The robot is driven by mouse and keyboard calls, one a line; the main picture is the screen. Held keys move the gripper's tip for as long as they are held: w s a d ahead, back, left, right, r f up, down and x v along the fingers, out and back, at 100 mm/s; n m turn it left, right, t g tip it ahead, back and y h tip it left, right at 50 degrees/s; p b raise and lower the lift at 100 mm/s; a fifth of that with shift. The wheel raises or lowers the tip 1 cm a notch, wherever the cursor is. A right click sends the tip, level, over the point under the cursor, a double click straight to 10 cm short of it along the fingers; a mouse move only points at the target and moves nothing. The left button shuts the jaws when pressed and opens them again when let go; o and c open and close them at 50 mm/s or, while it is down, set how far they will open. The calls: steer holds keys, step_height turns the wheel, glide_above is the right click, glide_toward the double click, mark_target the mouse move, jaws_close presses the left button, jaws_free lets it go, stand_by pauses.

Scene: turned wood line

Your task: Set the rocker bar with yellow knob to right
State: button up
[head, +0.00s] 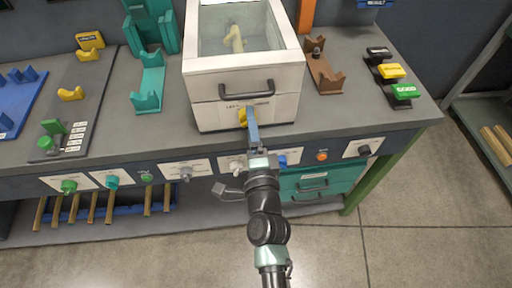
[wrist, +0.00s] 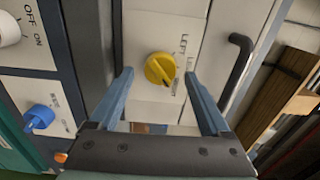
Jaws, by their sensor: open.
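The yellow knob (head: 242,117) sits low on the front face of the white box (head: 194,108), partly behind my gripper (head: 251,124) in the head view. In the wrist view the knob (wrist: 158,67) is round with a dark mark on it. A printed label with LEFT legible (wrist: 183,45) lies beside it; the other words are too small to read surely. My gripper (wrist: 158,76) is open, its two blue fingers on either side of the knob with gaps showing. I cannot tell which setting the knob is at.
A black bar handle (head: 247,90) sticks out of the white box above the knob; it also shows close to a finger in the wrist view (wrist: 237,65). A blue knob (wrist: 39,117) and a white OFF/ON knob (wrist: 8,30) are on the bench's front panel.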

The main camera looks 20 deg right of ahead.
steer(key=b+v, duration=0.2)
steer(key=v, duration=1)
steer(key=shift+s, duration=0.1)
steer(key=w+a+r+n+t+y+p, duration=0.2)
steer(key=w+a+r+n, duration=0.15)
steer(key=r, duration=0.65)
steer(key=w+a+r+n+t+y+p, duration=0.15)
steer(key=r+n, duration=0.35)
steer(key=r, duration=0.6)
steer(key=w+a+r+n+t+y+p, duration=0.1)
steer(key=w+a+r+n+t, duration=0.2)
steer(key=r, duration=0.7)
steer(key=s+a+r+n+t+p, duration=0.1)
steer(key=s+r+n, duration=0.1)
steer(key=r, duration=0.7)
steer(key=s+a+r+n+t+p, duration=0.1)
steer(key=s+a+r+n, duration=0.1)
steer(key=r, duration=0.7)
steer(key=s+a+r+n+t+p, duration=0.1)
steer(key=s+r+n, duration=0.2)
steer(key=r, duration=0.6)
steer(key=shift+s+a+r+n+p, duration=0.2)
steer(key=shift+a+r+n+p, duration=0.15)
steer(key=shift+n, duration=0.9)
